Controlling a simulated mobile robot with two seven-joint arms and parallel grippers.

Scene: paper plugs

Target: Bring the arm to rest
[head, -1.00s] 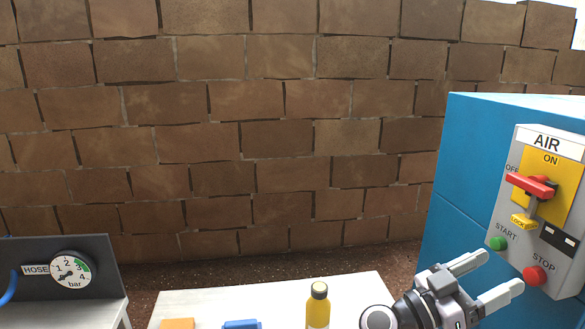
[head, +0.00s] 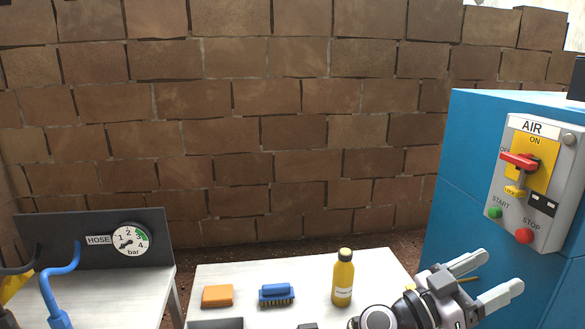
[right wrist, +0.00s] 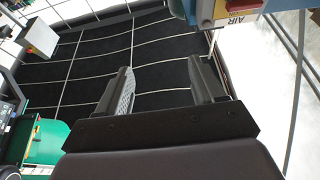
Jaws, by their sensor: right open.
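My right gripper (head: 492,278) is at the lower right of the head view, in front of the blue cabinet (head: 462,180) and below its AIR panel (head: 507,222). Its two pale fingers are apart with nothing between them. The right wrist view also shows the right gripper (right wrist: 163,90) open and empty, over a dark floor with pale lines. The panel carries a red lever (head: 519,161), a green START button (head: 495,212) and a red STOP button (head: 524,235). The fingers appear clear of the buttons. My left gripper is not in view.
A pale table (head: 310,268) holds an orange block (head: 217,296), a blue brush (head: 277,291) and a yellow bottle (head: 343,280). At left are a HOSE gauge (head: 131,239) and a blue hose (head: 58,285). A brick wall (head: 240,130) stands behind.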

